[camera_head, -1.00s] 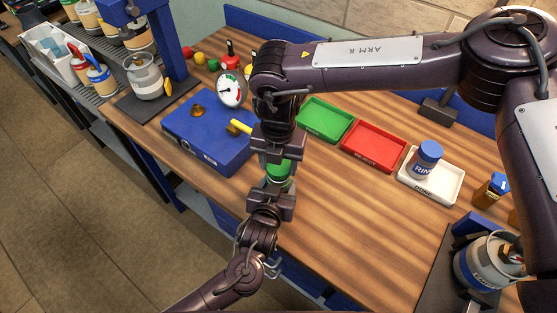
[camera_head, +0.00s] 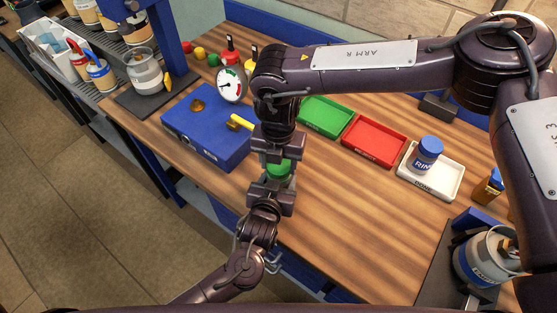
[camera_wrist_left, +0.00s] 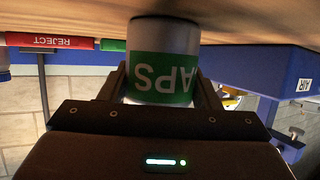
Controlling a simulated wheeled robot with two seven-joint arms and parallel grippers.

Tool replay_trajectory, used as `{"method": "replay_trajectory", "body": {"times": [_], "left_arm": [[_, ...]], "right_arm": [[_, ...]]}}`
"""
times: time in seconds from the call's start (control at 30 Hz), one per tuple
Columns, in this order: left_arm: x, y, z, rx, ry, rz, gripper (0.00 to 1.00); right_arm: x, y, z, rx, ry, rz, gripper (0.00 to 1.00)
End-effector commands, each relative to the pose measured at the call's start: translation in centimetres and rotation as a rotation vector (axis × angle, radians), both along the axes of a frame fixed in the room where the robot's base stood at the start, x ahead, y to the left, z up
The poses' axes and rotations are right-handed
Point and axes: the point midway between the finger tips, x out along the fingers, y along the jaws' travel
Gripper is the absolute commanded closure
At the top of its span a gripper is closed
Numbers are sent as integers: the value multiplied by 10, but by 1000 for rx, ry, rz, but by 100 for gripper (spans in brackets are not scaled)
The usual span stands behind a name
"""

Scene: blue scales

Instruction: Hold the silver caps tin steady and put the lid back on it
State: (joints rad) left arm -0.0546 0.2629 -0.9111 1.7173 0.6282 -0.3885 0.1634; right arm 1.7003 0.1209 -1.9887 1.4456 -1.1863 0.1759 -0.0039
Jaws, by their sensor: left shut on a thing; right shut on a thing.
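The silver caps tin (camera_head: 279,171) with its green band stands on the wooden bench, mostly hidden between my grippers in the head view. In the left wrist view the tin (camera_wrist_left: 163,65) appears upside down, with its green label reading CAPS. My left gripper (camera_head: 272,187) is shut around the tin's body, one finger on each side. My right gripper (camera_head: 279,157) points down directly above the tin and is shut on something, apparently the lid. The lid is hidden by the jaws, so I cannot tell whether it touches the tin's rim.
A blue scale box (camera_head: 205,135) with a round dial (camera_head: 230,85) lies left of the grippers. Green (camera_head: 325,116), red (camera_head: 373,141) and white (camera_head: 440,186) trays lie to the right.

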Motion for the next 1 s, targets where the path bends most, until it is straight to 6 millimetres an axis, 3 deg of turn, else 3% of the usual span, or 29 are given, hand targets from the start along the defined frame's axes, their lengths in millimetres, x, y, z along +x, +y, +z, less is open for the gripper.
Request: {"method": "replay_trajectory", "body": {"times": [0.7, 0.73, 0.77, 0.87, 1.0], "left_arm": [[0, 0, -1, 0, 2, 0, 84], [0, 0, -1, 0, 2, 0, 100], [0, 0, -1, 0, 2, 0, 100], [-1, 0, -1, 0, 2, 0, 100], [-1, 0, -1, 0, 2, 0, 100]], "right_arm": [[0, 0, -12, 0, 0, 0, 67], [0, 0, -12, 0, 0, 0, 67], [0, 0, -12, 0, 0, -2, 67], [0, 1, -12, 0, 2, -60, 67], [0, 2, -13, 2, 5, -321, 67]]}}
